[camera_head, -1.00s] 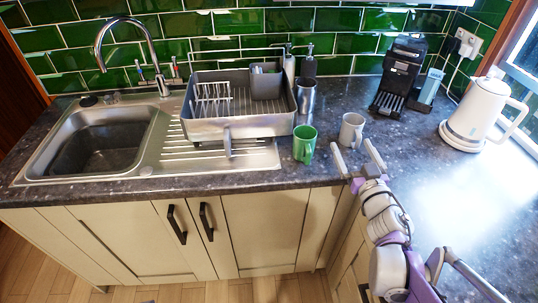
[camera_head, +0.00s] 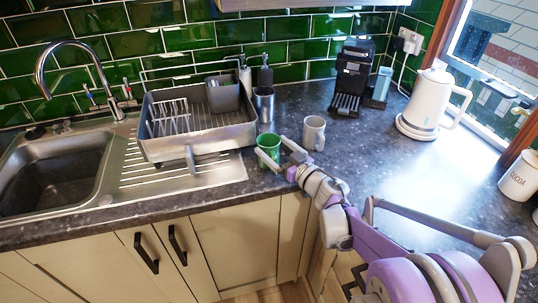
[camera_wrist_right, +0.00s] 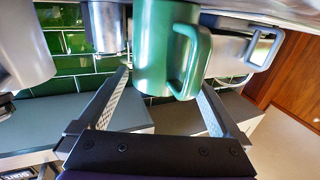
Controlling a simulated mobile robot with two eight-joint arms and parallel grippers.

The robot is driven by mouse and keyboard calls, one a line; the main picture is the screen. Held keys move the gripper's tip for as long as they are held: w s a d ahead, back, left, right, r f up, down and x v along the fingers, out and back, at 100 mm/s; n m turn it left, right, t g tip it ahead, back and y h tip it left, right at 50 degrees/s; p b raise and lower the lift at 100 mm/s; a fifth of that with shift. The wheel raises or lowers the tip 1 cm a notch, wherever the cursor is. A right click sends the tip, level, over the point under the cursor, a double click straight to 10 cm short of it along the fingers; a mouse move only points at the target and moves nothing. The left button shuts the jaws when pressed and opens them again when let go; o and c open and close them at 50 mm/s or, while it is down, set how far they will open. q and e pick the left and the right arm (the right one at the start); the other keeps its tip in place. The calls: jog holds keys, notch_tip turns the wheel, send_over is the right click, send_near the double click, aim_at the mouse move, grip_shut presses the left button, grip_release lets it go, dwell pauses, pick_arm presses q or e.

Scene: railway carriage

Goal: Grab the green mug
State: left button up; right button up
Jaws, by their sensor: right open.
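The green mug (camera_head: 268,148) stands upright on the dark counter, just right of the sink's drainboard. My right gripper (camera_head: 278,151) is at the mug, with its open fingers reaching toward it from the right. In the right wrist view the green mug (camera_wrist_right: 165,50) fills the upper middle, between the two spread fingers of the gripper (camera_wrist_right: 165,95). Its handle points to the right in that view. Whether either finger touches the mug cannot be told. My left gripper is not in view.
A grey-white mug (camera_head: 314,133) stands close by on the right. A metal cup (camera_head: 264,104) stands behind the green mug. A dish rack (camera_head: 200,125) is at its left. A coffee machine (camera_head: 352,78) and white kettle (camera_head: 424,103) stand farther right. The right counter is mostly clear.

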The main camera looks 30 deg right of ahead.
jog(key=shift+w+a, duration=0.15)
jog(key=shift+w, duration=1.1)
